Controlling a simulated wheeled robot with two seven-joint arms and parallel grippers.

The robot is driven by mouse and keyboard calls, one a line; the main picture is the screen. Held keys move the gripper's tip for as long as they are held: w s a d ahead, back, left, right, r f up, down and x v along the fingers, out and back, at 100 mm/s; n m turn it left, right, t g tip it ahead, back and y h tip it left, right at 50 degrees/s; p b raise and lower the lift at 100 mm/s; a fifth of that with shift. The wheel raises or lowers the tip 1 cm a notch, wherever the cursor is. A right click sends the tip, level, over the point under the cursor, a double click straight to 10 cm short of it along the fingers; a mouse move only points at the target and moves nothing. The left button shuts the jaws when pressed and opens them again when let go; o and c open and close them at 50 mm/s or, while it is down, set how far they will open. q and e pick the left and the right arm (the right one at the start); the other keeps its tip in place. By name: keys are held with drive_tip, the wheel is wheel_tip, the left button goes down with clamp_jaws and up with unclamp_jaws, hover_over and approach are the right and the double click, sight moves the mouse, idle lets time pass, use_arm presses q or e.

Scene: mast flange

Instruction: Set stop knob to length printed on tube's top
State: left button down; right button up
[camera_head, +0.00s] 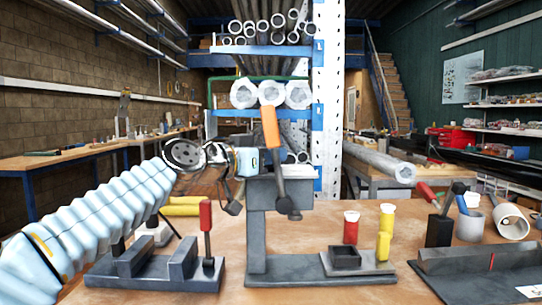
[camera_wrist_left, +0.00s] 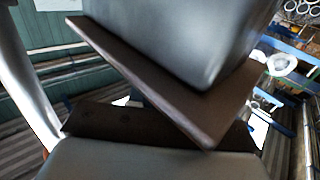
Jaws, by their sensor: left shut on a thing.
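My left arm, in a pale ribbed sleeve, comes in from the left in the head view. My left gripper (camera_head: 236,190) is beside the upper part of a grey stand (camera_head: 257,235), and its fingers are partly hidden. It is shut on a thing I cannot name. The left wrist view shows large grey surfaces (camera_wrist_left: 180,35) and dark plates (camera_wrist_left: 150,85) close up. A lever with an orange handle (camera_head: 270,128) stands at the stand's top. An open grey tube (camera_head: 510,222) lies at the right. I cannot make out a stop knob or printed length. My right gripper is not in view.
A grey clamp base with a red-handled lever (camera_head: 206,217) stands left of the stand. A grey cup (camera_head: 469,226) and dark rail (camera_head: 480,260) are at right. Bare wood shows at front.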

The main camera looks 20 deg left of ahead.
use_arm(q)
drive_tip(key=shift+f+m+g+h+b, duration=0.15)
drive_tip(key=shift+m+g+h+b, duration=0.4)
drive_tip(key=shift+h+b, duration=0.3)
drive_tip(key=shift+m+g+h+b, duration=0.35)
drive_tip(key=shift+m+g+h, duration=0.2)
drive_tip(key=shift+m+h, duration=0.1)
drive_tip(key=shift+r+m+g+h+p, duration=0.25)
drive_tip(key=shift+m+g+h+p, duration=0.2)
drive_tip(key=shift+m+g+h, duration=0.5)
drive_tip(key=shift+m+g+h+p, duration=0.5)
drive_tip(key=shift+m+g+h, duration=0.25)
drive_tip(key=shift+g, duration=0.4)
drive_tip(key=c, duration=1.1)
unclamp_jaws()
drive_tip(key=shift+f, duration=0.1)
